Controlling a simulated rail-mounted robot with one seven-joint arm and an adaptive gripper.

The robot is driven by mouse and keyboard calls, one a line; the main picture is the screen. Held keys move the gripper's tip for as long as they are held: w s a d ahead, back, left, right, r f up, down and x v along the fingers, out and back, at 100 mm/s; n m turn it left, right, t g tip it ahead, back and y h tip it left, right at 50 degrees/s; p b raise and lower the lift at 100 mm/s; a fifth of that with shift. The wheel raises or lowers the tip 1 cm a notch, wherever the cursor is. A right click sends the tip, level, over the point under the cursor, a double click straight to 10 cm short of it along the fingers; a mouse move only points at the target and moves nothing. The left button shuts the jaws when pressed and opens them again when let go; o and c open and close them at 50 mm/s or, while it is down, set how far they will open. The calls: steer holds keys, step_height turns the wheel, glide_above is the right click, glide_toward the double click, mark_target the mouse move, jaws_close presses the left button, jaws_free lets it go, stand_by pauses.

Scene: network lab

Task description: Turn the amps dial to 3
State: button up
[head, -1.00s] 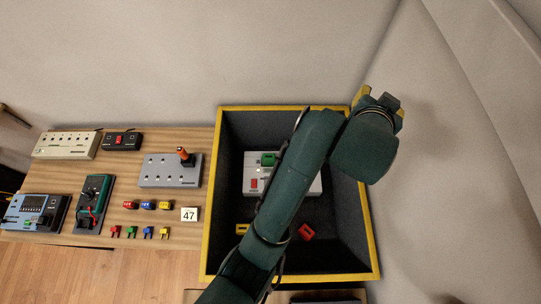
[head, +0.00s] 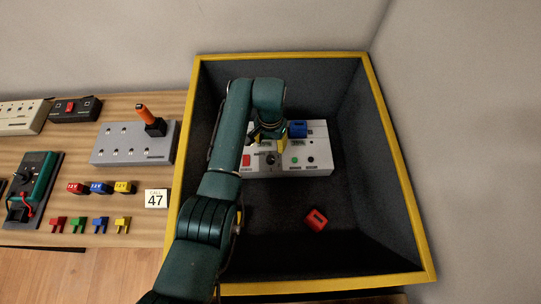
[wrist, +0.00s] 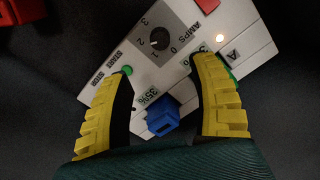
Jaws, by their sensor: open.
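The amps dial is a black round knob (wrist: 159,38) on a white panel (wrist: 105,98), with 0, 1, 2 and 3 printed around it. It carries a small white mark, but I cannot tell surely which number it points to. My gripper (wrist: 163,66) is open, its yellow fingers apart on either side of the view over the panel, with nothing between the tips. The dial lies just beyond the fingertips in the wrist view. In the head view, my gripper (head: 268,142) hangs over the panel (head: 318,169), close above the dial (head: 271,160).
A blue plug (wrist: 162,116) sits in the panel near the fingers. A red switch (head: 246,160) is left of the dial. A red plug (head: 316,219) lies loose on the box floor. The deep, yellow-rimmed box (head: 405,180) walls the panel in. A wooden bench with devices lies left.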

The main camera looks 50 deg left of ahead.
mark_target(270, 159)
step_height(270, 159, down, 12)
steer(key=b, duration=0.5)
jaws_close()
steer(key=shift+m, duration=0.3)
steer(key=m, duration=0.5)
steer(key=shift+f, duration=0.1)
steer(key=m, duration=0.6)
steer(key=shift+m, duration=0.4)
steer(key=shift+f, duration=0.1)
